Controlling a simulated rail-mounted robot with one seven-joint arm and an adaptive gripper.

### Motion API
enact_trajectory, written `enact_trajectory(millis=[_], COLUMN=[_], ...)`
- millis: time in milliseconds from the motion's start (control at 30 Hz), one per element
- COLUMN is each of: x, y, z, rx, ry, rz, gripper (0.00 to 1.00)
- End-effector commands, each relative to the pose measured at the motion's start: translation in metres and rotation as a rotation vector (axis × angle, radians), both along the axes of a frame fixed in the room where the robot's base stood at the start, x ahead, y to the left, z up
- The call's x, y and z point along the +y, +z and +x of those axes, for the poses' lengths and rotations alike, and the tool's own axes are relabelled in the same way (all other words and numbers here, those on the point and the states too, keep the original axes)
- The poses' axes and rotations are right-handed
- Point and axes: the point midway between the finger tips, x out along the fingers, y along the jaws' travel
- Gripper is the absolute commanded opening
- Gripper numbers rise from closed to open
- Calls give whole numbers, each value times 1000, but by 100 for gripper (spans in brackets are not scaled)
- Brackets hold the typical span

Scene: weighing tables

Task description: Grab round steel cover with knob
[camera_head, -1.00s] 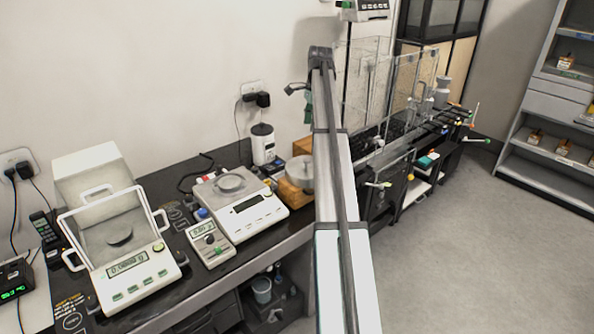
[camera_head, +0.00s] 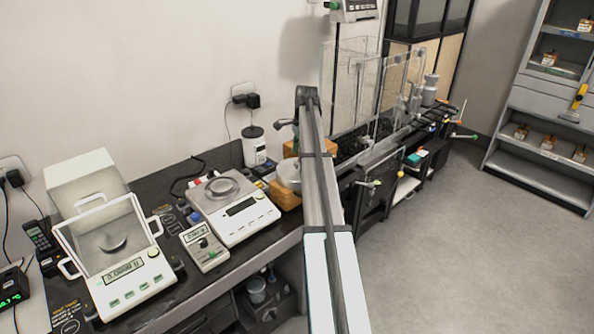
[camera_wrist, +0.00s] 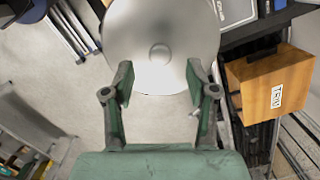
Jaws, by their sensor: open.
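The round steel cover (camera_wrist: 135,35) fills the top middle of the wrist view, with its small round knob (camera_wrist: 160,53) facing me. In the head view a round steel piece (camera_head: 288,175), which looks like this cover, shows at the wooden block, partly hidden behind my arm. My gripper (camera_wrist: 160,84) is open and empty in the wrist view. Its two green-grey fingers overlap the near edge of the cover in the picture, one on each side. The knob lies beyond the fingertips, roughly centred between them. I cannot tell the height gap.
An orange wooden box (camera_wrist: 270,82) with a label stands right of the cover in the wrist view. Balances (camera_head: 235,207) stand on the dark bench to the left of my arm. Clear glass panels (camera_head: 350,90) stand behind. Open floor (camera_head: 440,250) lies right.

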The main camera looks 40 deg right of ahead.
Motion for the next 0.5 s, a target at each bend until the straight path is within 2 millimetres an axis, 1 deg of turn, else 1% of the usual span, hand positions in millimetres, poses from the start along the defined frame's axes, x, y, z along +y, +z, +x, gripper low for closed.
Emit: enact_trajectory(millis=[167,400,500], x=[2,5,6], y=[-10,-41,-48], z=[0,1,2], rx=[2,2,1], ry=[0,0,0], rz=[2,2,0], gripper=[58,58,58])
